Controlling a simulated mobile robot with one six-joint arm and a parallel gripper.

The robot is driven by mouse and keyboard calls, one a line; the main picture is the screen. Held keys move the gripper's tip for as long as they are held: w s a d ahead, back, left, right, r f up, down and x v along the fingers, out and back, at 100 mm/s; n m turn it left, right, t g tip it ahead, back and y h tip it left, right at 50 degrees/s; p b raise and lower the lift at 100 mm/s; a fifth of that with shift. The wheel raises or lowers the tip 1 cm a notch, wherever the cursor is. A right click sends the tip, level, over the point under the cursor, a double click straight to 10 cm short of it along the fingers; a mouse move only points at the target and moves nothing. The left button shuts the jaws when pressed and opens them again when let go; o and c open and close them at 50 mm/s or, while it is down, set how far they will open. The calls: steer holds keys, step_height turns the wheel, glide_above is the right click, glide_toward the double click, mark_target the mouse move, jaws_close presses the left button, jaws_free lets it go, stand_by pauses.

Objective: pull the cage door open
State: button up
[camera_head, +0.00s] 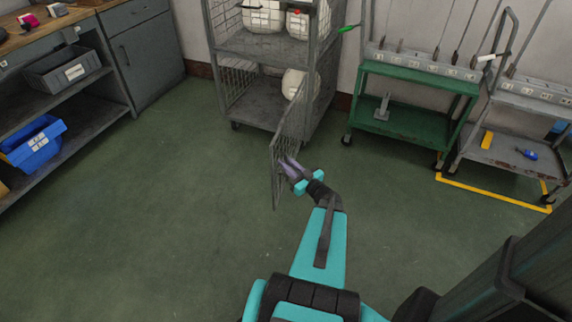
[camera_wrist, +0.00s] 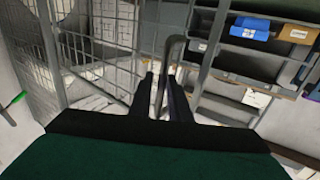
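The cage (camera_head: 262,52) is a grey wire-mesh trolley at the back centre of the head view. Its mesh door (camera_head: 277,172) stands swung out from the cage's lower right side, toward me, at a wide angle. My gripper (camera_head: 289,167) is at the free part of the door. In the wrist view my gripper (camera_wrist: 161,82) has its two dark fingers close on either side of a grey bent bar, the door handle (camera_wrist: 177,45), and looks shut on it. Door mesh (camera_wrist: 95,45) fills the left of that view. The exact finger contact is hard to see.
White bundles (camera_head: 264,17) sit in the cage. A green cart (camera_head: 405,122) and a grey cart (camera_head: 515,155) stand to the right, with yellow floor marking. A workbench with a blue bin (camera_head: 36,143) is on the left. The floor left of the door is clear.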

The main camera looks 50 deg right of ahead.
steer(key=shift+s+a, duration=0.1)
steer(key=shift+s, duration=0.1)
steer(key=s+a+p, duration=0.1)
steer(key=s+a, duration=0.1)
steer(key=s, duration=1.1)
steer(key=shift+a, duration=0.25)
stand_by(0.3)
